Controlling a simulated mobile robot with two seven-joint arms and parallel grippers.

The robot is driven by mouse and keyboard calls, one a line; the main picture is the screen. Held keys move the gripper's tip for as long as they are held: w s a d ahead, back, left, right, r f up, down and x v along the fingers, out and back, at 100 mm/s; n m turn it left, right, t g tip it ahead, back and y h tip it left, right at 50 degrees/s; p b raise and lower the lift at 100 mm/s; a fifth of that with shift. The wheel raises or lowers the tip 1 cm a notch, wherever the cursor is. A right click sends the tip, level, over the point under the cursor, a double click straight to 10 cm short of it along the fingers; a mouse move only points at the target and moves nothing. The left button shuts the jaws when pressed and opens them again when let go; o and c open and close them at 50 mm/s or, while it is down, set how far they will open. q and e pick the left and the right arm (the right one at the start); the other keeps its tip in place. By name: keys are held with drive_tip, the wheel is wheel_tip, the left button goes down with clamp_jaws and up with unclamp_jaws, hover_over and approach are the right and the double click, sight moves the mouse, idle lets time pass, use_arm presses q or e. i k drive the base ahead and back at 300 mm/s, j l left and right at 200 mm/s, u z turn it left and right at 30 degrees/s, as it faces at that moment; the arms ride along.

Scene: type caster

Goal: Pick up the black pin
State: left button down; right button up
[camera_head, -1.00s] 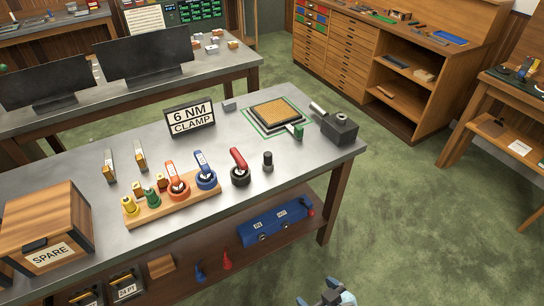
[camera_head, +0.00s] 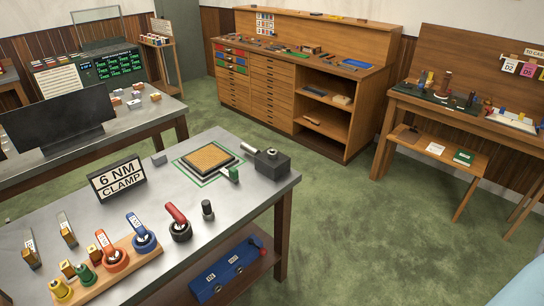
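A small black upright cylinder (camera_head: 208,210) stands on the grey metal table (camera_head: 228,228), right of a red-handled tool with a round black base (camera_head: 179,224). It may be the black pin, but I cannot be sure. Several small dark upright pieces also stand on the dark green board (camera_head: 446,97) on the far right workbench, too small to tell apart. Neither of my grippers shows. A pale blue edge at the bottom right corner looks like part of my arm.
A wooden holder (camera_head: 131,262) carries several coloured tools. Green floor is open between table, wooden cabinet (camera_head: 265,92) and right workbench.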

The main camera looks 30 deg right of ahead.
sight(206, 204)
drive_tip(key=i+l, duration=0.15)
drive_tip(key=l, duration=0.25)
drive_tip(key=i+l, duration=0.2)
drive_tip(key=l, duration=0.15)
drive_tip(key=i+l+u, duration=0.1)
drive_tip(key=l, duration=0.3)
drive_tip(key=i+l, duration=0.2)
drive_tip(key=l, duration=0.2)
